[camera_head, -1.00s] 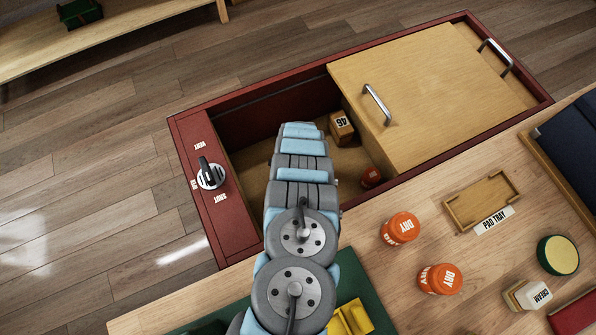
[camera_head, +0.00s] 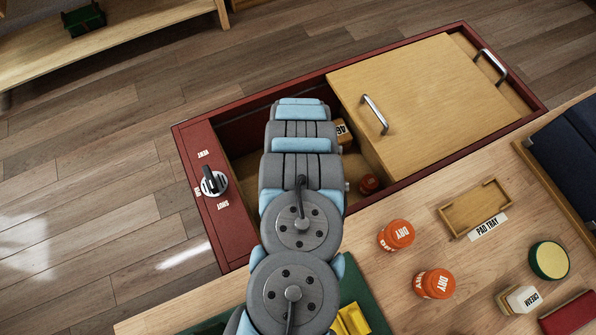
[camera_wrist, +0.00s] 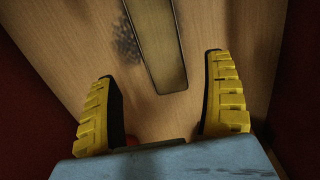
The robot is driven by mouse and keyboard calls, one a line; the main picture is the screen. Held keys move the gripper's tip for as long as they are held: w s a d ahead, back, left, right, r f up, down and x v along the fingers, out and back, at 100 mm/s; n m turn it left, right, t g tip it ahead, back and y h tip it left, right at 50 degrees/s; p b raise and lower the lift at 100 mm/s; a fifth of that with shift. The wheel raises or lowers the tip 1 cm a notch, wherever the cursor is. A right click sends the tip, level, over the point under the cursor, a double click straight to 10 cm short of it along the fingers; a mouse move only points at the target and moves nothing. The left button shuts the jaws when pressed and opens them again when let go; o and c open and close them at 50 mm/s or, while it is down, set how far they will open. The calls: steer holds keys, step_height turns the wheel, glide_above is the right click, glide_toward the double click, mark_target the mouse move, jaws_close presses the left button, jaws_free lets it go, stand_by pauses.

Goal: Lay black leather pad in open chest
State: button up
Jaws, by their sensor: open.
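The red chest (camera_head: 236,239) has its left part open, with a pale wood floor inside. My arm reaches over the opening and hides much of it and my gripper in the head view. In the wrist view my gripper (camera_wrist: 166,100) is open with nothing seen between its yellow fingers, above a pale wood surface (camera_wrist: 70,45) between dark red sides. A long, dark-edged flat strip (camera_wrist: 160,45) and a dark mottled patch (camera_wrist: 127,42) show ahead of the fingertips. I cannot clearly make out the black leather pad. The pad tray (camera_head: 475,208) on the bench looks empty.
A wooden lid (camera_head: 425,105) with a handle (camera_head: 375,114) covers the chest's right part. Inside are a numbered block (camera_head: 341,132), partly hidden, and a red jar (camera_head: 369,184). Two orange DRY jars (camera_head: 397,235) (camera_head: 435,284) stand on the bench. A knob (camera_head: 212,181) sits on the left rim.

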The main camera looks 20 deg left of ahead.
steer(key=shift+w+r+p, duration=0.1)
steer(key=shift+r+p, duration=0.25)
steer(key=shift+r, duration=1.45)
